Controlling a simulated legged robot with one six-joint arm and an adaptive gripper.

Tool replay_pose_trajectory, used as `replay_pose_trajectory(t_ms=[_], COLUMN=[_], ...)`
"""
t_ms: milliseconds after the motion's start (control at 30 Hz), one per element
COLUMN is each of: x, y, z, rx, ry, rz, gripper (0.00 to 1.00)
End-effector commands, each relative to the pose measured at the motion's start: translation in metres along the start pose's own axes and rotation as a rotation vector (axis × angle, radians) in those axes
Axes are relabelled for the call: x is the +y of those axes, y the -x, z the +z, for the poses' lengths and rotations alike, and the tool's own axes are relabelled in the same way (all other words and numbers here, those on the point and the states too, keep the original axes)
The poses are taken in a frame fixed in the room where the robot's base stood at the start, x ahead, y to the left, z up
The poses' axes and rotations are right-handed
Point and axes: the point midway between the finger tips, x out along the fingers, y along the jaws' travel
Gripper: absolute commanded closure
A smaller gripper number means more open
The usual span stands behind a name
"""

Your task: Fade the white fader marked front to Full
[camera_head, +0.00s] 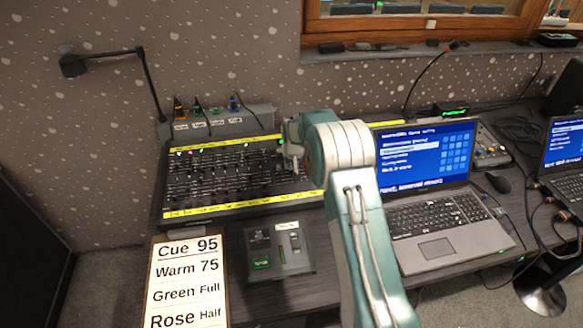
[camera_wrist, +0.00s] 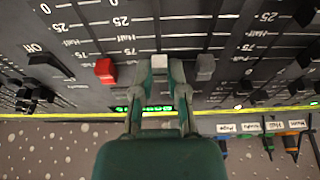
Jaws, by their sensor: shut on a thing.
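The white fader (camera_wrist: 159,61) is near the middle of the wrist view, between the two fingers of my gripper (camera_wrist: 158,72). The fingers are shut on its cap. The cap sits past the 75 mark, near the yellow-strip end of its slot; whether it is exactly level with Full is hard to tell. A green lit label beneath it is partly hidden by my fingers, so its name is not readable. In the head view my gripper (camera_head: 291,146) is over the far right part of the fader board (camera_head: 235,205), and the white cap is hidden.
A red fader (camera_wrist: 105,70) and a grey fader (camera_wrist: 205,67) flank my fingers closely. A black fader (camera_wrist: 48,65) is farther left. A laptop (camera_head: 435,215) stands right of the board, a small switch box (camera_head: 278,262) in front, and a cue card (camera_head: 186,285) front left.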

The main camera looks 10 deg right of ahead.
Motion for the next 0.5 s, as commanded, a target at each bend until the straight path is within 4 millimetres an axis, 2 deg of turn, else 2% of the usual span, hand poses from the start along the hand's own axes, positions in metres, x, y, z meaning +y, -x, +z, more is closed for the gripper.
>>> replay_pose_trajectory(t_ms=[100,133,167,500], x=[-0.0008,-0.0008,-0.0009,-0.0003], y=[-0.0007,-0.0007,-0.0007,0.0], z=[-0.0005,-0.0004,-0.0004,-0.0006], rx=[-0.001,-0.001,-0.001,0.0], ry=[0.0,0.0,0.0,0.0], rz=[-0.001,-0.001,-0.001,0.0], gripper=[1.0,0.77,0.66,0.66])
